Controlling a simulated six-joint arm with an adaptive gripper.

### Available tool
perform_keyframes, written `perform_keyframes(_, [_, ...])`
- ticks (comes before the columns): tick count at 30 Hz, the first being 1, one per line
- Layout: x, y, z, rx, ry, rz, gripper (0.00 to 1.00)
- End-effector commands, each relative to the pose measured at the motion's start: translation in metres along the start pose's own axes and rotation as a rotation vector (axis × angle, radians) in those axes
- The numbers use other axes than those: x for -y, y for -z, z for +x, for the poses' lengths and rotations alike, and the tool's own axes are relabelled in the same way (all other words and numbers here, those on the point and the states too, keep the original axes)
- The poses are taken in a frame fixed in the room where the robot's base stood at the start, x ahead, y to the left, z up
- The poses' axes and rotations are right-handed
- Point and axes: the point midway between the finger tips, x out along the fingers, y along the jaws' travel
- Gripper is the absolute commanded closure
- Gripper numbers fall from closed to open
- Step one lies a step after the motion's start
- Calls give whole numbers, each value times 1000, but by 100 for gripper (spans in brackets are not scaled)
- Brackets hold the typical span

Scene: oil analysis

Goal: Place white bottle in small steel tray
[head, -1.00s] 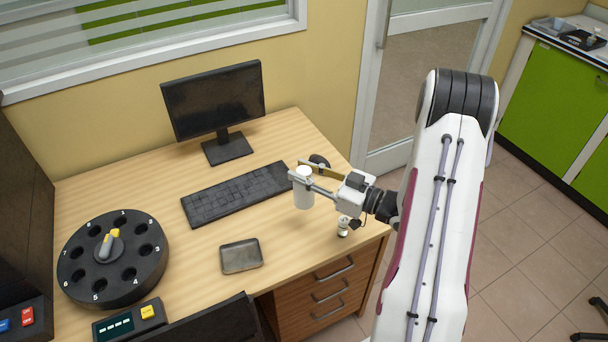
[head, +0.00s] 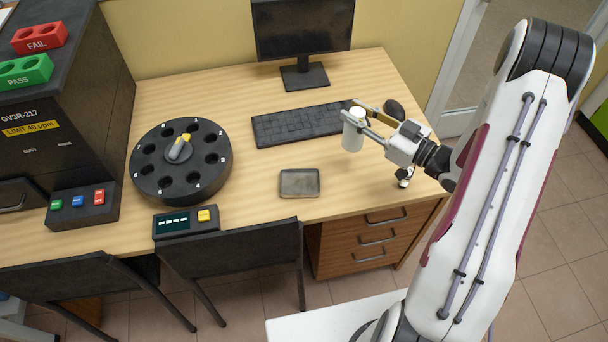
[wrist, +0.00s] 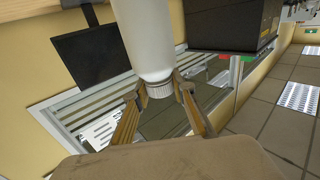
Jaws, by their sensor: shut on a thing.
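The white bottle (head: 352,132) is held by my gripper (head: 360,122) above the right part of the desk, to the right of the keyboard's middle. In the wrist view the white bottle (wrist: 150,40) is between the two fingers of my gripper (wrist: 160,92), its ribbed white cap end toward the palm. The fingers are shut on it near the cap. The small steel tray (head: 300,183) lies on the desk in front of the keyboard, empty, to the left of and lower than the bottle in the head view.
A keyboard (head: 300,124) and monitor (head: 302,30) stand behind the tray. A mouse (head: 393,110) lies behind my gripper. A black numbered carousel (head: 180,185) and a display box (head: 186,222) are to the left. Bare desk surrounds the tray. Chairs (head: 240,250) stand in front.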

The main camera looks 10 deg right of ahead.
Motion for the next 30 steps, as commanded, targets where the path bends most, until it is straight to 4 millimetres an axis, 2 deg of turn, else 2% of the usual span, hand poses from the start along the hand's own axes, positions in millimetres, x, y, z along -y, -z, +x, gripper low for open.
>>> perform_keyframes(3, [26,1,20,0,47,1,90])
perform_keyframes(9, [70,3,47,1,110,0,90])
perform_keyframes(18, [128,4,69,0,163,1,90])
perform_keyframes(21, [135,4,69,1,152,0,90])
perform_keyframes(30, [134,5,66,0,129,-3,90])
